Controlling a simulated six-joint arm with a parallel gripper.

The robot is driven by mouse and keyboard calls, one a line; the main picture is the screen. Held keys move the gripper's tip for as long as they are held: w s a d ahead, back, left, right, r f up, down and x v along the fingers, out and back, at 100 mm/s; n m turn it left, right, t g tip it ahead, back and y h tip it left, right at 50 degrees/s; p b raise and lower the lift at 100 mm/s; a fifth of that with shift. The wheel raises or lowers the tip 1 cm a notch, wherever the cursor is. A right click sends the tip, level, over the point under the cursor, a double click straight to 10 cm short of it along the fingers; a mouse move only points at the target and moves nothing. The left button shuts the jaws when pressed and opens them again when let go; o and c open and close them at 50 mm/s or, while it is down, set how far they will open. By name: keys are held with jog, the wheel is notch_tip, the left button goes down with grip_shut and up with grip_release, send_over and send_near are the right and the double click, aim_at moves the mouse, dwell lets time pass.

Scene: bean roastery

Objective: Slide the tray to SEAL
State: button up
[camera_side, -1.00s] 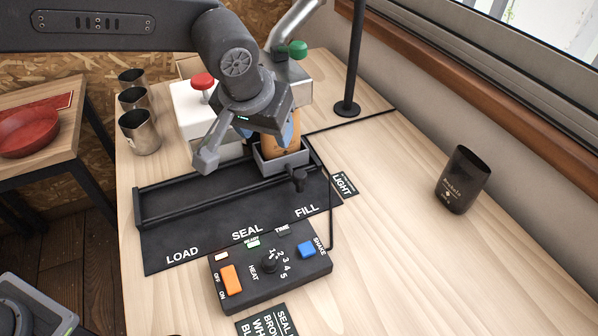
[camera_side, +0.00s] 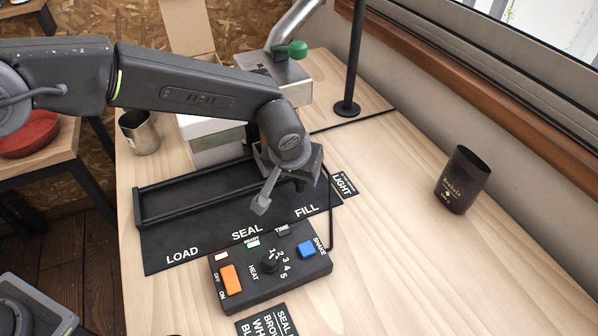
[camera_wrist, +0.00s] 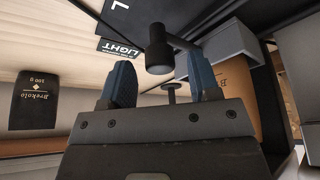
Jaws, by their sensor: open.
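The grey tray (camera_wrist: 232,45) is at the FILL end of the black track (camera_side: 190,190), holding a brown bag (camera_wrist: 238,90). In the side view my arm hides most of both. A dark round knob (camera_wrist: 158,48) on a stem stands beside the tray. My gripper (camera_wrist: 160,82) is open, with its blue-padded fingers spread apart and the knob just beyond the gap between them. I cannot tell whether they touch it. The SEAL label (camera_side: 247,232) is left of FILL (camera_side: 307,211), with LOAD (camera_side: 182,256) at the far left.
A control box (camera_side: 270,265) with switches lies in front of the track. A white machine (camera_side: 213,140) stands behind it. A black post (camera_side: 349,80) rises behind the right end. A metal cup (camera_side: 138,132) and a black pouch (camera_side: 462,180) stand at the sides.

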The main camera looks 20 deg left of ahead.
jog(key=shift+w+f, duration=0.25)
jog(key=shift+f, duration=0.3)
grip_shut()
